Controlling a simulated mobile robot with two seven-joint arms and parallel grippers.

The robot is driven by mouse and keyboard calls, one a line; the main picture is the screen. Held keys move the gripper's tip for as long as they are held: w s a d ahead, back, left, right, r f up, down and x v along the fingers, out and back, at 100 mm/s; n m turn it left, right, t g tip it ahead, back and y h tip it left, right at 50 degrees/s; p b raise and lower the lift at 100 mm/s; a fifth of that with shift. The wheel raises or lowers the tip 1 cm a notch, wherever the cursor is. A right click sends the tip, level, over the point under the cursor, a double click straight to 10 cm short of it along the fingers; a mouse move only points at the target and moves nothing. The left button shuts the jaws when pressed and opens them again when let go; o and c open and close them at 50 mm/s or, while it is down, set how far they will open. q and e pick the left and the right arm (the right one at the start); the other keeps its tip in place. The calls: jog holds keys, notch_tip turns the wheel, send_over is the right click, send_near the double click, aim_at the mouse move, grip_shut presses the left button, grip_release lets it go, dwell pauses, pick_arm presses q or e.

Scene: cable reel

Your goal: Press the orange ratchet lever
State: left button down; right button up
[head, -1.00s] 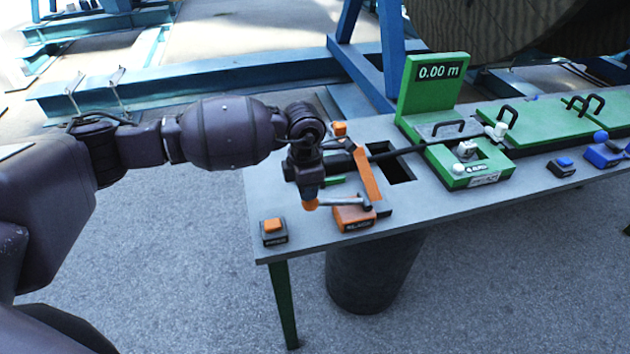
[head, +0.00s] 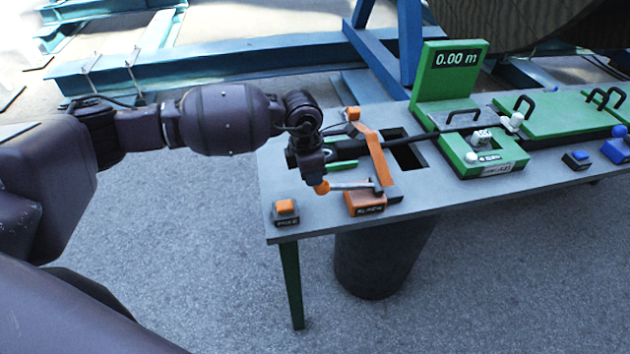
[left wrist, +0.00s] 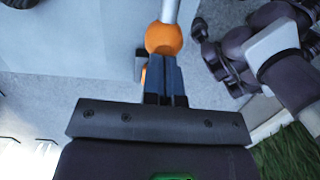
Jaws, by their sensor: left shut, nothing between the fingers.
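The ratchet lever is a metal rod (head: 350,185) with an orange ball knob (head: 321,187) at its left end. Its right end meets an orange block (head: 364,203) with a dark label on the grey bench. In the left wrist view the knob (left wrist: 163,38) lies just past my fingertips, with the pale rod running up from it. My left gripper (head: 315,181) is shut and empty, close above the knob, its fingers pointing down. In the left wrist view the closed fingers (left wrist: 165,60) overlap the knob's lower edge; I cannot tell whether they touch it. My right gripper is out of view.
An orange button (head: 286,207) on a dark box sits at the bench's near left corner. A slanted orange bar (head: 375,155) stands behind the lever beside a square hole. A black cable runs right past a green display reading 0.00 m (head: 450,75).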

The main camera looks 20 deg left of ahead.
pick_arm(q)
notch_tip(320, 180, up, 12)
jog(key=a, duration=0.1)
jog(key=shift+s+a+p, duration=0.35)
jog(key=shift+s+a, duration=0.05)
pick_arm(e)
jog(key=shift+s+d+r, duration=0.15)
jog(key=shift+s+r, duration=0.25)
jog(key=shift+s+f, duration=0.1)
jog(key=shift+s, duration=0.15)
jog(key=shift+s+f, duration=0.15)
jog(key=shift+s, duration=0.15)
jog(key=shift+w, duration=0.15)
